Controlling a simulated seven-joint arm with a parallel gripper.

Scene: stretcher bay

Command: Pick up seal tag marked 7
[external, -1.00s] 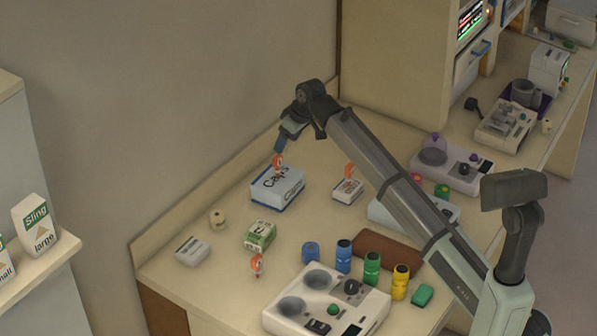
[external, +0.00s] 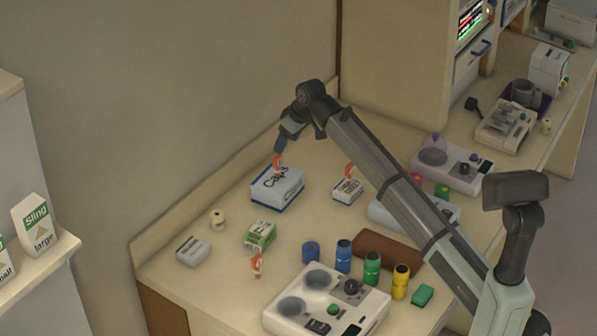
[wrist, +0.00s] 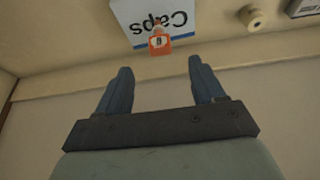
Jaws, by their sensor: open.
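Three small orange seal tags show in the external view. One tag (external: 277,160) stands on the blue-and-white Caps box (external: 268,191), one (external: 350,171) on a smaller white box (external: 346,191), and one (external: 257,266) near the table's front left. Their numbers are too small to read there. In the wrist view the tag on the Caps box (wrist: 160,45) carries a dark mark on a white patch that I cannot read surely. My gripper (wrist: 160,66) is open and empty, its fingers pointing toward that tag, which appears just beyond and between the fingertips. In the external view my gripper (external: 280,147) is just above it.
A green-and-white box (external: 260,235), a cream spool (external: 217,219) and a white box (external: 193,251) lie left. Blue, green and yellow cylinders stand behind a white device (external: 365,306) at the front. A wall and raised table edge run close behind the Caps box.

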